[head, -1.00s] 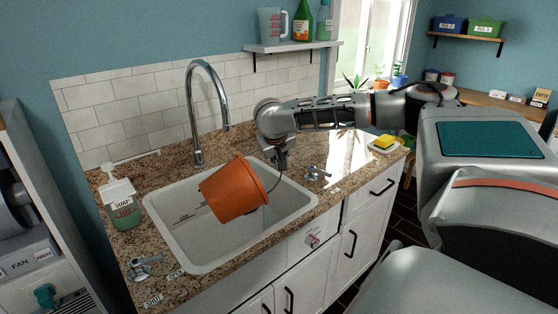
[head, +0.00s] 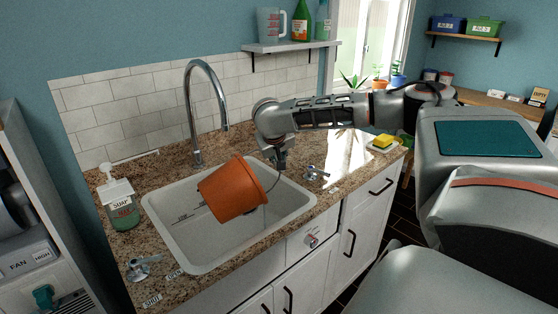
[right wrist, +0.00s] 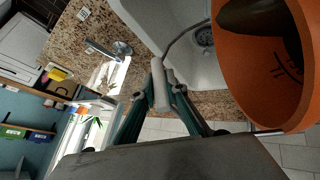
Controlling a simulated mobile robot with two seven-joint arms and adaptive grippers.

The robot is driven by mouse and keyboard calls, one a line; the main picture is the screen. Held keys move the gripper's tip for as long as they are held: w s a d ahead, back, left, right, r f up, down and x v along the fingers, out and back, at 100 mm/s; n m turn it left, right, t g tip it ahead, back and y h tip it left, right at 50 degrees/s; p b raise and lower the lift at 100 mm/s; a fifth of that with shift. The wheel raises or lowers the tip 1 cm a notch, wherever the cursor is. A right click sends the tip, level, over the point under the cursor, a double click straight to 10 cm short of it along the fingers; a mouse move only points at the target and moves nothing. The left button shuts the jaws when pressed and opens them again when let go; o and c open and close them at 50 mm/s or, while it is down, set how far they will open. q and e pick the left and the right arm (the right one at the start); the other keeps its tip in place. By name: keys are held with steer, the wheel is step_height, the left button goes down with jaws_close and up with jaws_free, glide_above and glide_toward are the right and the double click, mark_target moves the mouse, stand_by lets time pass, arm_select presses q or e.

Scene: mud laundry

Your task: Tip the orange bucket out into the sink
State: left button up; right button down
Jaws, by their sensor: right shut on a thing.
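The orange bucket (head: 232,190) hangs tilted on its side over the sink (head: 178,252), its base toward the left and its mouth toward the right. My right gripper (head: 281,166) is above and right of the bucket, shut on its thin wire handle. In the right wrist view the closed fingertips (right wrist: 162,85) hold the handle, and the bucket (right wrist: 265,95) shows its open mouth. A dark brown patch shows inside; I cannot tell whether it is liquid. No stream is visible falling into the sink. My left gripper is not in view.
A tall faucet (head: 205,110) rises behind the sink. A soap bottle (head: 121,205) stands left of it. Tap handles sit at the front left (head: 143,267) and right (head: 316,173) of the sink. A yellow sponge (head: 383,141) lies at the counter's right end.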

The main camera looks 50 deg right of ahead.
stand_by(0.6)
steer(key=shift+s+d+f+m+y, duration=0.2)
steer(key=shift+d+f+m+y, duration=0.1)
steer(key=shift+d+f+y, duration=0.35)
steer(key=shift+s+d, duration=0.1)
steer(key=shift+d, duration=0.1)
stand_by(1.5)
steer(key=shift+s+d+f+t+y, duration=0.15)
steer(key=shift+d+f+t+y, duration=0.3)
steer(key=shift+y, duration=0.2)
